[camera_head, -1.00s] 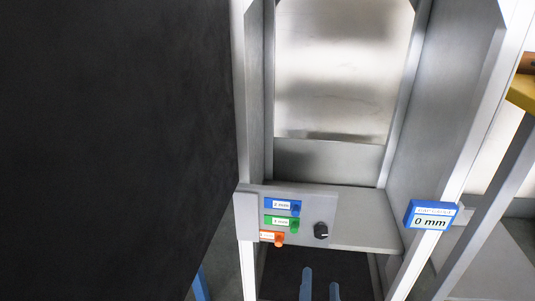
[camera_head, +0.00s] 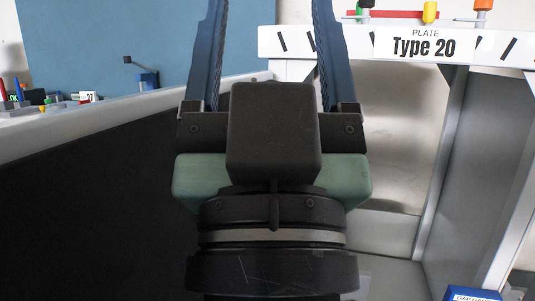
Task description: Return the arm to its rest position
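My gripper (camera_head: 268,30) is large in the middle of the view, pointing up the picture. Its two long blue fingers stand well apart. Only the blue wall and the white frame show between them, so it is open and empty. The fingertips run to the top edge of the picture. The black and green gripper body hides part of the dispenser frame behind it.
A dispenser frame with a "PLATE Type 20" label (camera_head: 424,45) stands behind and right. A blue gauge box (camera_head: 471,294) shows at the bottom right. A dark panel (camera_head: 90,215) fills the left. Small coloured parts (camera_head: 40,97) lie on a ledge at far left.

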